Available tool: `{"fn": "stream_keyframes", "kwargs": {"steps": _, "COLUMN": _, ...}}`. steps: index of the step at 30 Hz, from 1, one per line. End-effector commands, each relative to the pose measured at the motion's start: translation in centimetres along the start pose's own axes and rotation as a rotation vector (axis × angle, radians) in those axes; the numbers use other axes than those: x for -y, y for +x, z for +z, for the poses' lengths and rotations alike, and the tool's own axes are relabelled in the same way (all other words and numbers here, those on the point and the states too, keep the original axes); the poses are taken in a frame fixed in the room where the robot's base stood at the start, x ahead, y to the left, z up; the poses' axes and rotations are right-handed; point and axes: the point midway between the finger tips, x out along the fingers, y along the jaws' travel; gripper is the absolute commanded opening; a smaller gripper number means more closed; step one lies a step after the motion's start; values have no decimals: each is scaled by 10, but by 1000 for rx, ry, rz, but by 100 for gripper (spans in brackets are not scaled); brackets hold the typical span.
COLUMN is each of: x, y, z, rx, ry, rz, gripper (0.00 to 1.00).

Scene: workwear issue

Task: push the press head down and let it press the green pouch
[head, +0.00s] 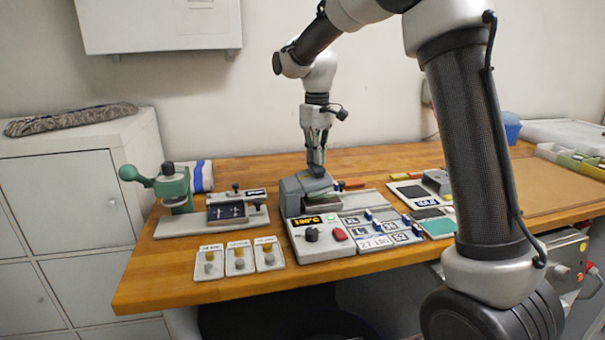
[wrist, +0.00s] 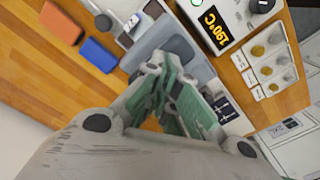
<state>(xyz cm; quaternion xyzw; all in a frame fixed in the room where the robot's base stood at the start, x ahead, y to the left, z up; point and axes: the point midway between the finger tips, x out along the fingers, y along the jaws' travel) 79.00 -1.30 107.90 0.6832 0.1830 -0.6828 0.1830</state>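The press (head: 303,196) is a grey block with a rounded, darker grey top, standing left of centre on the wooden table behind the control box. Its rounded grey head also shows in the wrist view (wrist: 184,47), just beyond my fingertips. My gripper (head: 316,170) points down over the press head, its fingers drawn together to a narrow tip with nothing seen in them. The tips are at or just above the head; I cannot tell whether they touch. I cannot make out a green pouch; the space under the press head is hidden.
A control box (head: 322,239) with a lit orange display stands in front of the press. A green hand press (head: 173,187) is at left, with sample cards (head: 240,256) before it. Blue (wrist: 98,55) and orange (wrist: 62,23) blocks lie nearby.

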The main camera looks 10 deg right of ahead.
Motion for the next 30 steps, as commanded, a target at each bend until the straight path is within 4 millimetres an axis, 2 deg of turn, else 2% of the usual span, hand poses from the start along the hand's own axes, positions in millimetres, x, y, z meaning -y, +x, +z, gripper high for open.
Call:
{"fn": "stream_keyframes", "kwargs": {"steps": 20, "x": -8, "y": 17, "z": 5, "rx": 2, "ry": 0, "rz": -2, "gripper": 0}}
{"fn": "stream_keyframes", "kwargs": {"steps": 30, "x": -8, "y": 16, "z": 5, "rx": 1, "ry": 0, "rz": -1, "gripper": 0}}
